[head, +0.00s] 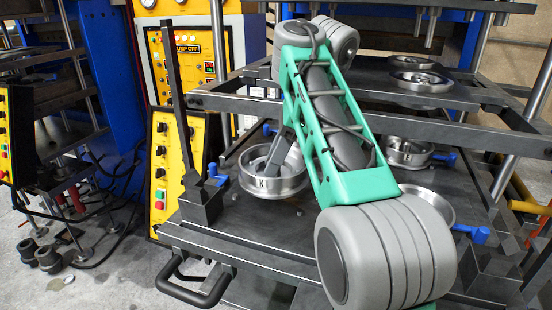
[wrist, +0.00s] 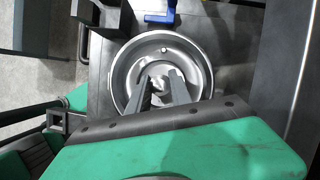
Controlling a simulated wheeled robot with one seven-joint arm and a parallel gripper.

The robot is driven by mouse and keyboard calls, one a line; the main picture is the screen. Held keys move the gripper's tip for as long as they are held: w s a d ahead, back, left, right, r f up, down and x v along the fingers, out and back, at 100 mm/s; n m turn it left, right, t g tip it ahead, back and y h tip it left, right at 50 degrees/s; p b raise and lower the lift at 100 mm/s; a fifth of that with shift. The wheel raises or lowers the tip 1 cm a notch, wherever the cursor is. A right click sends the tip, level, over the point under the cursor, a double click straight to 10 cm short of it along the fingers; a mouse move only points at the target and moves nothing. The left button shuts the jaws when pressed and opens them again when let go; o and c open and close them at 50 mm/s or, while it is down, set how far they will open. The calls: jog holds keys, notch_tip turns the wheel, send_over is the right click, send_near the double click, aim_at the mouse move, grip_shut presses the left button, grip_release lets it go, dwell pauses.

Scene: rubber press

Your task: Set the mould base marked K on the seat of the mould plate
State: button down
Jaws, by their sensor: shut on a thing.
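The mould base marked K (head: 264,188) is a shiny metal ring-walled dish on the left part of the dark mould plate (head: 292,222). Its K mark faces the front. My gripper (head: 274,164) reaches down into the dish, its fingers shut on the middle part. In the wrist view the base (wrist: 119,75) looks round and level, with my fingertips (wrist: 160,82) on either side of its small central hub. The base's underside and the seat are hidden, so I cannot tell whether it touches the plate.
Other metal bases stand on the plate at the right (head: 408,158) and front right, partly behind my arm. Blue clamps (head: 213,170) sit around the plate. A dark upright bar (head: 180,90) rises at the left, beside a yellow control panel (head: 166,150). Horizontal bars cross behind.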

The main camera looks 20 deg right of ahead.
jog(key=shift+f+b, duration=1.6)
jog(key=shift+f, duration=0.3)
jog(key=shift+s+a+f, duration=0.1)
jog(key=shift+f, duration=0.15)
jog(key=c, duration=1.2)
grip_release()
jog(key=shift+c, duration=0.2)
jog(key=shift+o, duration=0.8)
jog(key=shift+f, duration=0.15)
jog(key=shift+r+p, duration=3.3)
jog(key=shift+r, duration=0.35)
